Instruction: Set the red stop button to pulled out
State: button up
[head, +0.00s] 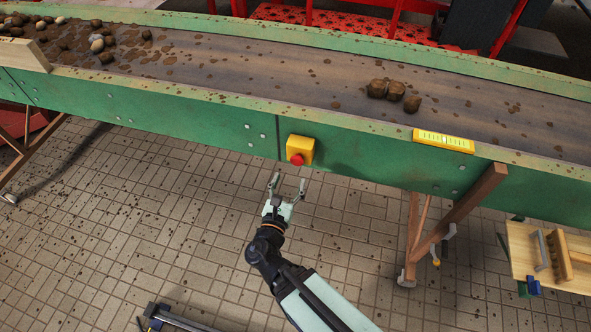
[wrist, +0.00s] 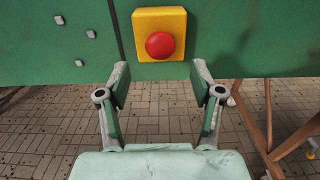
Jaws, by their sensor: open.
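The red stop button (head: 297,159) is a round red knob on a yellow box (head: 301,143) fixed to the green side of the conveyor. In the wrist view the red button (wrist: 160,45) sits in the lower middle of the yellow box (wrist: 160,18), just above and beyond the fingers. My gripper (head: 288,180) is open and empty, a little below the button in the head view. In the wrist view my gripper (wrist: 160,85) has its two fingers spread wide, with the button centred between them but apart from them. I cannot tell whether the button is pressed in or out.
The green conveyor (head: 200,109) crosses the view, with clods and potatoes (head: 393,91) on its belt. A yellow scale strip (head: 443,141) lies on its edge. Brown support legs (head: 455,222) stand at right, near a wooden board (head: 522,250). The tiled floor (head: 170,190) below is open.

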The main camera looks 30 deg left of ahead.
aim_at(296, 163)
jog(key=x, duration=0.7)
jog(key=shift+w+p, duration=0.15)
jog(key=shift+p, duration=0.25)
grip_shut()
